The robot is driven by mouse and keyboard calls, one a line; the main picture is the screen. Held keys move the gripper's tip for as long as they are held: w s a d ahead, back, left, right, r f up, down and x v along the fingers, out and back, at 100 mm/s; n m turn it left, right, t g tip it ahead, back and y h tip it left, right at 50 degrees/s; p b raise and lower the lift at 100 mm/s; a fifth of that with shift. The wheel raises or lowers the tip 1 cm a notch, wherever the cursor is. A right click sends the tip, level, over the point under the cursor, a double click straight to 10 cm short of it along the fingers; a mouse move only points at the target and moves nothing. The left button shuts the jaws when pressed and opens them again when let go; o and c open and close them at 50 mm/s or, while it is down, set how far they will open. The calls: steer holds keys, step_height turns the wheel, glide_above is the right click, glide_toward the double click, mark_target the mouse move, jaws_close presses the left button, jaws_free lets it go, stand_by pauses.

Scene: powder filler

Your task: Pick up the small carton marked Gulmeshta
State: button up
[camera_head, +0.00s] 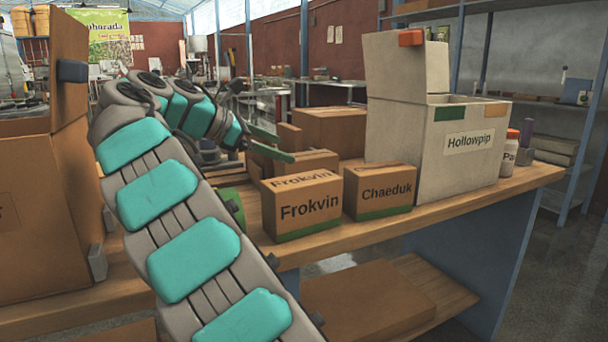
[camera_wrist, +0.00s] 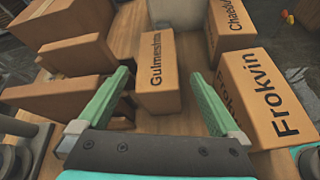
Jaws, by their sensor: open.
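The brown carton marked Gulmeshta (camera_wrist: 160,98) is in the middle of the wrist view, its lettered face toward the camera. My gripper (camera_wrist: 158,76) is open, with one green finger to the left of the carton and one to the right in the picture. Gaps show on both sides, and I cannot tell whether the fingertips are level with it or above it. In the head view my gripper (camera_head: 283,146) is over the table behind the Frokvin carton, and no Gulmeshta lettering shows there.
The Frokvin carton (camera_head: 305,210) stands close to the right finger, with the Chaeduk carton (camera_head: 382,192) beyond. Plain brown boxes (camera_wrist: 62,50) crowd the left. A pale Hollowpip box (camera_head: 465,155) and a white jar (camera_head: 508,158) stand at the table's right end.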

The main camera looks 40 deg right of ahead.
mark_target(298, 156)
steer(key=shift+w+b+x, duration=0.15)
steer(key=shift+b+x, duration=0.25)
steer(key=shift+x, duration=1.55)
steer(key=shift+w+b+x, duration=0.1)
steer(key=shift+b+x, duration=0.3)
steer(key=shift+x, duration=1.55)
steer(key=shift+f, duration=0.1)
steer(key=shift+c, duration=0.2)
jaws_close()
step_height(298, 156, up, 10)
steer(key=p, duration=0.4)
